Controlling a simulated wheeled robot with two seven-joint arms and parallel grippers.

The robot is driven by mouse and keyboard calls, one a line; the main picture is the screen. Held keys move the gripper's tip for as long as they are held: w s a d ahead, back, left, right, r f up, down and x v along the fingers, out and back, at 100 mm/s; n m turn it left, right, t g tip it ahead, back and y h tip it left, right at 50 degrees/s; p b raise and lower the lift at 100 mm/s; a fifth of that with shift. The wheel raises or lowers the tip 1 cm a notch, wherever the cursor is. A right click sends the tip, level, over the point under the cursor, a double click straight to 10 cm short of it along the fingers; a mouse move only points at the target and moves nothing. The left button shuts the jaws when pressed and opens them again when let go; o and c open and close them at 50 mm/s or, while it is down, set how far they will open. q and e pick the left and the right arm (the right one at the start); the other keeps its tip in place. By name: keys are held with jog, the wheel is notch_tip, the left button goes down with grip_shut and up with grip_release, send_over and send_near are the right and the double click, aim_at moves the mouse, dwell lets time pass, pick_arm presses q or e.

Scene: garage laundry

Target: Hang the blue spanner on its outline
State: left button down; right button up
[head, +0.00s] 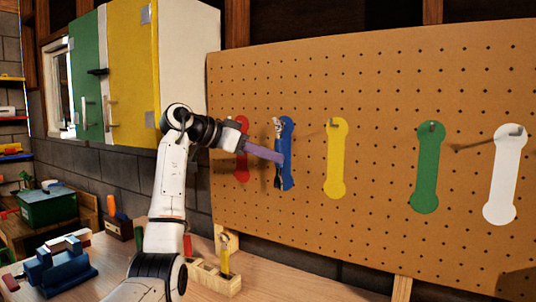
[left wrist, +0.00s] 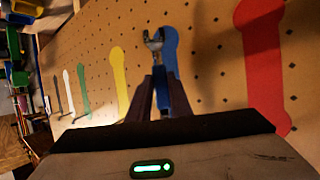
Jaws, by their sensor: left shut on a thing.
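The blue spanner (head: 279,178) is upright at the pegboard (head: 385,80), in front of its blue outline (head: 289,135). My left gripper (head: 280,158) is shut on its handle from the left. In the left wrist view the spanner's silver open jaw (left wrist: 153,42) sticks up past the fingers (left wrist: 152,95), just left of the blue outline (left wrist: 172,45). The spanner overlaps the outline's left part in the head view. I cannot tell whether the spanner touches the board or hangs on a peg. My right gripper is not in view.
Red (head: 241,165), yellow (head: 336,160), green (head: 428,170) and white (head: 504,175) outlines line the board. A wooden block (head: 214,279) with a yellow-handled tool (head: 224,255) stands on the bench (head: 290,289) below. A blue vice (head: 58,268) is at left; yellow and green cabinets (head: 132,70) hang above.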

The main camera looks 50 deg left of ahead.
pick_arm(q)
jog(key=shift+f, duration=0.2)
jog(key=c, duration=1.5)
grip_release()
jog(key=shift+c, duration=0.2)
jog(key=shift+s+r, duration=0.1)
jog(key=b+v, duration=0.1)
jog(key=v, duration=0.9)
jog(key=shift+a, duration=0.1)
